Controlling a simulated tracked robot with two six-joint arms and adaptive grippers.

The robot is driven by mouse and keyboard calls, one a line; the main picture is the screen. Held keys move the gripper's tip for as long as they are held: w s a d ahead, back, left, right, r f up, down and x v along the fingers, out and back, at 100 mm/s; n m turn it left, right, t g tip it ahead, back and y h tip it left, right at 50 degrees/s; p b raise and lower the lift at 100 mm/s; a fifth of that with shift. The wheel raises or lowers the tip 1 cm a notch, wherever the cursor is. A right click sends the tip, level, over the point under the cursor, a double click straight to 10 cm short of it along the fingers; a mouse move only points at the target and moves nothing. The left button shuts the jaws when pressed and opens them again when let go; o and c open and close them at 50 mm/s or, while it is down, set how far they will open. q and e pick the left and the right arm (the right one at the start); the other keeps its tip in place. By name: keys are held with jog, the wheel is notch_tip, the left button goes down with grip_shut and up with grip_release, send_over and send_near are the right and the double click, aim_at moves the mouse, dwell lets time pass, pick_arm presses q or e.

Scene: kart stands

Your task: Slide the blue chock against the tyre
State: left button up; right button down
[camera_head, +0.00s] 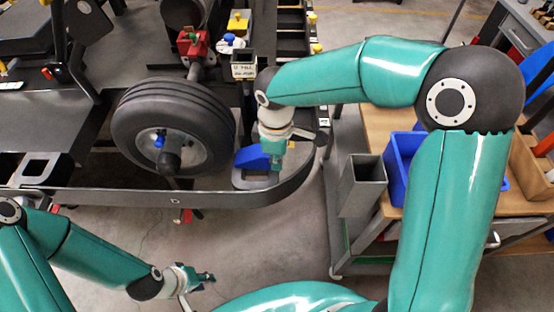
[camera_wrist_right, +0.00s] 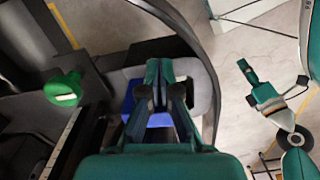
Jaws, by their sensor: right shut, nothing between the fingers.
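The blue chock (camera_head: 251,158) sits on a grey plate (camera_head: 246,183) inside the curved black bumper, to the right of the tyre (camera_head: 172,126). A gap shows between chock and tyre in the head view. My right gripper (camera_head: 276,166) is shut and empty, pointing down at the right end of the chock. In the right wrist view the shut fingers (camera_wrist_right: 166,72) cover part of the chock (camera_wrist_right: 159,119); whether they touch it I cannot tell. My left gripper (camera_head: 198,278) is low at the front, away from the kart; its jaw opening is unclear.
The curved bumper rail (camera_head: 298,178) runs around the plate. A red block (camera_head: 193,42) and a labelled box (camera_head: 244,66) stand behind the tyre. A wooden cart with a blue bin (camera_head: 397,165) and a grey open box (camera_head: 362,186) stands at the right.

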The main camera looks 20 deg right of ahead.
jog(key=shift+w+a, duration=0.15)
jog(key=shift+a, duration=0.15)
jog(key=shift+r, duration=0.15)
jog(key=shift+r+p, duration=0.55)
notch_tip(320, 180, up, 9)
jog(key=p, duration=0.7)
jog(key=shift+d+f, duration=0.2)
jog(key=shift+d, duration=0.05)
jog(key=shift+f, duration=0.1)
jog(key=shift+s, duration=0.2)
